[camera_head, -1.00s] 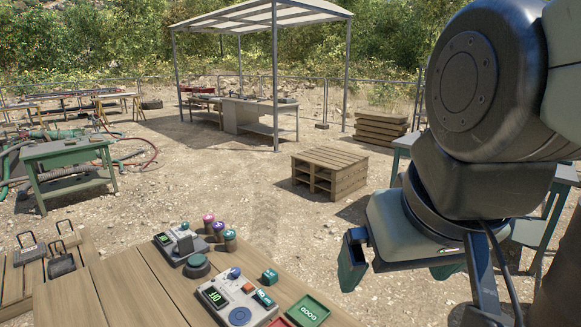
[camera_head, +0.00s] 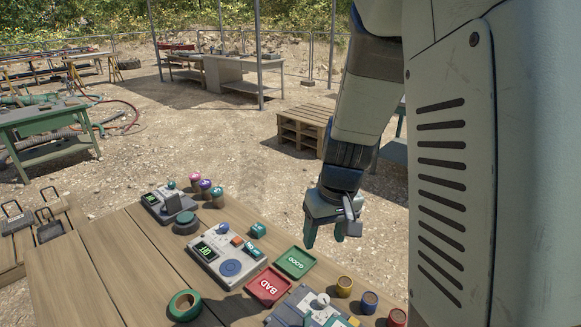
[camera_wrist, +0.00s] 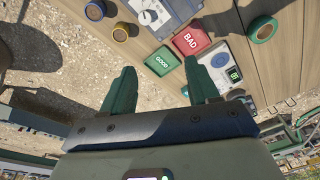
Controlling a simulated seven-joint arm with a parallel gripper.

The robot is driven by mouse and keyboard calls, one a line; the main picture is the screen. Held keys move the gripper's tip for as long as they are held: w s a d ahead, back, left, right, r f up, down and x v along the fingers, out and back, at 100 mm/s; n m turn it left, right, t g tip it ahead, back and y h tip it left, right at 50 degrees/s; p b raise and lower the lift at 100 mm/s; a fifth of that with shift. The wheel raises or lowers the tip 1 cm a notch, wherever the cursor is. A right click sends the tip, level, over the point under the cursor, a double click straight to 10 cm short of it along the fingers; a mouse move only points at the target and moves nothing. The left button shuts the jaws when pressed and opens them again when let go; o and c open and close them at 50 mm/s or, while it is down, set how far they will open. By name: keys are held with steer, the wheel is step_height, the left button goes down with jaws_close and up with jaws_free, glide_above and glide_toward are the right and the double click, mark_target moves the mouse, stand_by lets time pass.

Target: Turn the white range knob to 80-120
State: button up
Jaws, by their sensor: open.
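A white knob (camera_head: 320,300) sits on a grey-blue device (camera_head: 283,313) at the front of the wooden table, cut off by the bottom edge of the head view. The knob also shows at the top of the wrist view (camera_wrist: 146,17); its scale labels are too small to read. My gripper (camera_head: 326,232) is open and empty, pointing down beyond the table's right edge, above the ground and apart from the knob. In the wrist view, its two green fingers (camera_wrist: 160,72) are spread, with the device beyond them near the top edge.
A green GOOD tray (camera_head: 296,262) and a red BAD tray (camera_head: 268,287) lie beside the device. A meter with a blue dial (camera_head: 231,268) stands left of them. Yellow (camera_head: 344,286), blue (camera_head: 369,302) and red (camera_head: 397,317) capped jars stand right. A green tape roll (camera_head: 184,305) lies front left.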

steer(key=g+h, duration=0.1)
glide_toward(324, 298)
steer(key=shift+n, duration=0.4)
step_height(324, 298, down, 9)
steer(key=shift+w+r, duration=0.1)
steer(key=shift+r, duration=0.1)
steer(key=c, duration=1)
steer(key=shift+c, duration=0.2)
